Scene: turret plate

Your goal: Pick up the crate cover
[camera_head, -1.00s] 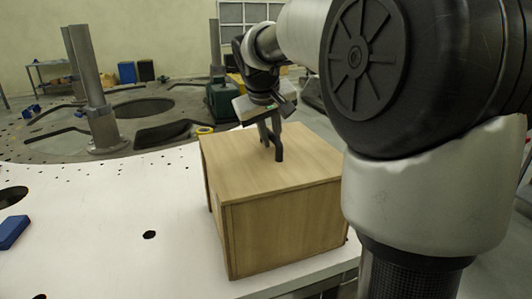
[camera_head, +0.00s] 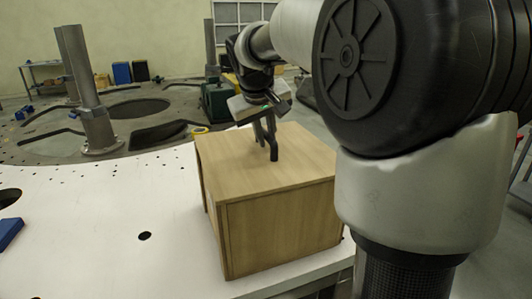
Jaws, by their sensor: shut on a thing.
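The wooden crate (camera_head: 285,229) stands on the white plate, near its right edge. Its flat wooden cover (camera_head: 236,175) lies on top and looks seated, with no clear gap along the front edge. My gripper (camera_head: 271,157) points down at the middle of the cover, with its dark fingers at the cover's top face. The fingers look close together and shut on a part of the cover. What exactly lies between the fingertips is too small to see. The crate's inside and far sides are hidden.
The white plate (camera_head: 100,230) is mostly free left of the crate. It has a small hole (camera_head: 145,236) and a blue block (camera_head: 9,233) at the left edge. A metal post (camera_head: 88,95) stands behind. My arm fills the right side.

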